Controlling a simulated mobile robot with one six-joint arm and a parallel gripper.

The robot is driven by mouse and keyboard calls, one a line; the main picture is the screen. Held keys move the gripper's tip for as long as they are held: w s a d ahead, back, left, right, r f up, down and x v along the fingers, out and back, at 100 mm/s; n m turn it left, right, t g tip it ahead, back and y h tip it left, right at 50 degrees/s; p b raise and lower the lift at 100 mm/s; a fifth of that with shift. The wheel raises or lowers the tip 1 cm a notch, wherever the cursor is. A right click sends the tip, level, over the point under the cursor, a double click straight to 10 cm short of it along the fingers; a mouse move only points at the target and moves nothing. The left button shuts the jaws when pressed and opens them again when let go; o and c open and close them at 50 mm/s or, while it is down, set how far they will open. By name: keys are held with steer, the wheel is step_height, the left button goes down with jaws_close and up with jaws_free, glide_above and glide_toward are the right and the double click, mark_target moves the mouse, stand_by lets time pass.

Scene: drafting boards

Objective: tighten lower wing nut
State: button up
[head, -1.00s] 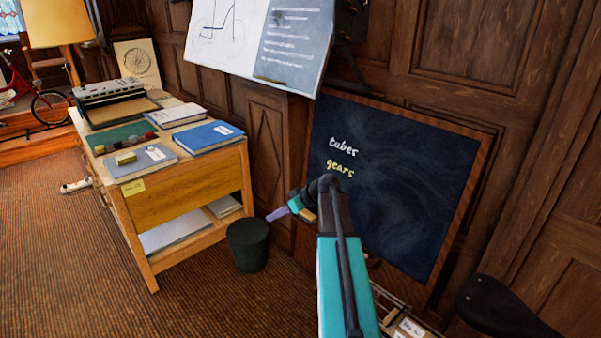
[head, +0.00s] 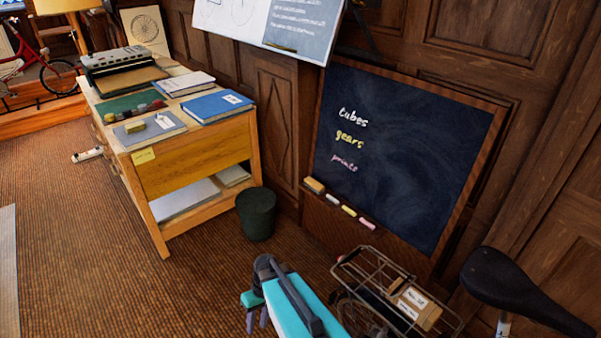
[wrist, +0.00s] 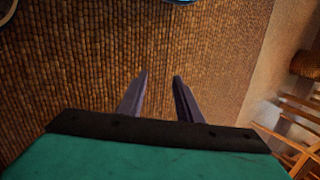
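I cannot make out a wing nut in either view. The tilted drafting board (head: 300,30) is cut off by the top edge of the head view.
A chalkboard (head: 420,150) with words and chalk leans against the panelled wall. A dark bin (head: 257,214) stands beside the wooden desk (head: 195,148). A bicycle rack (head: 362,265) with a cardboard box (head: 416,305) and a black saddle (head: 520,292) are at right.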

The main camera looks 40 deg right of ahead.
steer(key=s+a+f+g+h, duration=0.1)
steer(key=s+a+f+g, duration=0.1)
steer(key=s, duration=0.8)
steer(key=s+a+f+g+h, duration=0.2)
steer(key=s+f, duration=0.2)
steer(key=s, duration=0.6)
steer(key=shift+f+h, duration=0.3)
steer(key=shift+f, duration=0.1)
steer(key=shift+a, duration=0.1)
